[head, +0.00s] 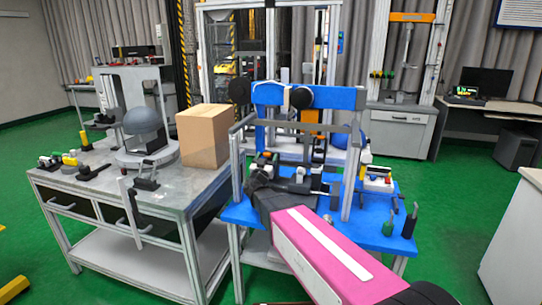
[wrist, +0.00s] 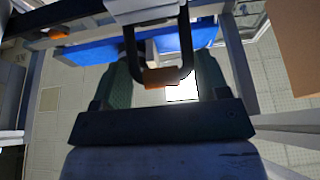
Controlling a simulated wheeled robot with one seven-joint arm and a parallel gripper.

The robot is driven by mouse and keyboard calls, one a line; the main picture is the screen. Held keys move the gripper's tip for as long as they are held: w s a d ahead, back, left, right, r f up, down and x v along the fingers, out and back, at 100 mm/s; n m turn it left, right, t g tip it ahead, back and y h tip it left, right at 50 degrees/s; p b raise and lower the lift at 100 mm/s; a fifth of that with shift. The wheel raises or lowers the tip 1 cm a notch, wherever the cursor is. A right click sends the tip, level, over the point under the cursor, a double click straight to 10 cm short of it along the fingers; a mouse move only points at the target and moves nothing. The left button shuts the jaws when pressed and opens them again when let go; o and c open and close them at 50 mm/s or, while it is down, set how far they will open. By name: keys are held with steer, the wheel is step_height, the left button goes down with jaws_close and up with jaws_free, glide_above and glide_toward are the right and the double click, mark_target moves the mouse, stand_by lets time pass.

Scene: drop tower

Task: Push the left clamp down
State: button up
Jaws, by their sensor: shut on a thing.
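The left clamp (head: 266,159) is a small dark mechanism with orange and white parts at the left of the blue fixture table, partly hidden by my arm and the frame. My gripper (head: 254,179) is dark and reaches in beside it from the right. In the wrist view a dark U-shaped handle with an orange grip (wrist: 168,77) sits between the two dark green fingers of my gripper (wrist: 165,85). The gripper is shut on this handle, which looks like the left clamp's. The exact finger contact is hard to see.
Silver posts (head: 351,180) and a blue crossbeam (head: 335,97) frame the space around my gripper. A cardboard box (head: 203,138) stands on the metal workbench (head: 90,184) at left.

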steer(key=shift+a+f+t, duration=0.15)
steer(key=shift+f+t, duration=0.65)
steer(key=shift+f, duration=0.1)
steer(key=o, duration=1.1)
steer(key=shift+f, duration=0.1)
steer(key=shift+s, duration=0.1)
steer(key=s+a, duration=0.1)
steer(key=s, duration=0.3)
steer(key=s+a, duration=0.1)
steer(key=s, duration=0.3)
steer(key=s+a, duration=0.2)
steer(key=s, duration=0.2)
steer(key=shift+s+f, duration=0.2)
steer(key=shift+f, duration=0.05)
